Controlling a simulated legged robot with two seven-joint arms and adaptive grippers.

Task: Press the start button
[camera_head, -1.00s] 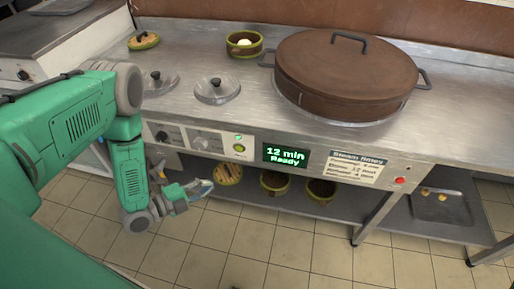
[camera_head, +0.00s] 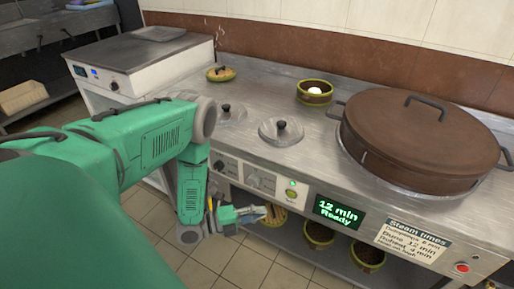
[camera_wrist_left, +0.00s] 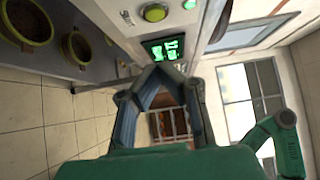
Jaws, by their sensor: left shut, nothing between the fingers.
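A round green button (camera_head: 291,195) sits on the front panel of the steel counter, below a small green light and left of the lit display (camera_head: 338,211), which reads "12 min Ready". My left gripper (camera_head: 257,214) is in front of the panel, below and left of the green button and apart from it. In the left wrist view its fingers (camera_wrist_left: 160,72) come together with nothing between them. That view also shows the green button (camera_wrist_left: 155,12) at the top and the display (camera_wrist_left: 163,48) just beyond the fingertips. My right gripper is not in view.
A red button (camera_head: 462,267) is at the panel's right end, beyond a "Steam times" label (camera_head: 412,241). A large brown lidded pot (camera_head: 425,145) stands on the counter. Bowls (camera_head: 319,234) stand on the shelf below.

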